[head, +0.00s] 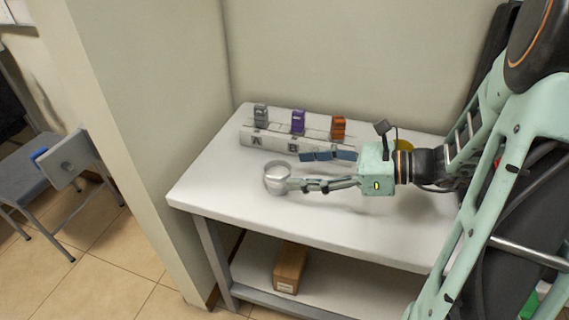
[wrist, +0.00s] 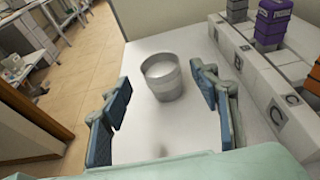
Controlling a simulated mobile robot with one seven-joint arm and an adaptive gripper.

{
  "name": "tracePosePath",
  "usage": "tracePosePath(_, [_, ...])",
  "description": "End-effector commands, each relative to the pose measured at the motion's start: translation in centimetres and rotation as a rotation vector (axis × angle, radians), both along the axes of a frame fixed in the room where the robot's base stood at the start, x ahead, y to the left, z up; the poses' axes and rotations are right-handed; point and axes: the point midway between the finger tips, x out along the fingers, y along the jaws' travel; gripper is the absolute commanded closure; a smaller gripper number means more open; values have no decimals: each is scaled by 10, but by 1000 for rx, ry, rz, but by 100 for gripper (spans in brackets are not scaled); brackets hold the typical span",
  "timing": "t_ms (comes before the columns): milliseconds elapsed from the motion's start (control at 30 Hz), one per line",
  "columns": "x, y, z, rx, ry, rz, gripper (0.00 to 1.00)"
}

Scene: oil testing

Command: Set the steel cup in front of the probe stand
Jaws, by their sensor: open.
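The steel cup (head: 277,179) stands upright on the white table, left of my gripper (head: 299,171) in the head view. In the wrist view the cup (wrist: 163,82) sits ahead, roughly between the lines of the two blue-padded fingers. My gripper (wrist: 160,80) is open, with one finger to each side. In the head view the lower finger tip looks close to the cup's right side; I cannot tell if they touch. I cannot clearly make out a probe stand. A yellow-orange thing (head: 404,145) shows partly behind my wrist.
A white rack (head: 268,141) with lettered labels stands at the back, holding grey (head: 261,116), purple (head: 298,121) and orange (head: 338,128) items. The table (head: 215,182) is bare left of the cup and along its front. A cardboard box (head: 290,268) lies on the lower shelf.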

Motion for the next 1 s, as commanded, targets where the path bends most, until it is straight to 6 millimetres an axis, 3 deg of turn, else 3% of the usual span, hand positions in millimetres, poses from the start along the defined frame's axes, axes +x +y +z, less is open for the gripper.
tracePosePath(133, [-9,-28,11,1,2,-4,44])
tracePosePath(333, [-17,-47,16,0,0,-2,44])
tracePosePath(1000, [-21,-45,20,-50,-37,58,44])
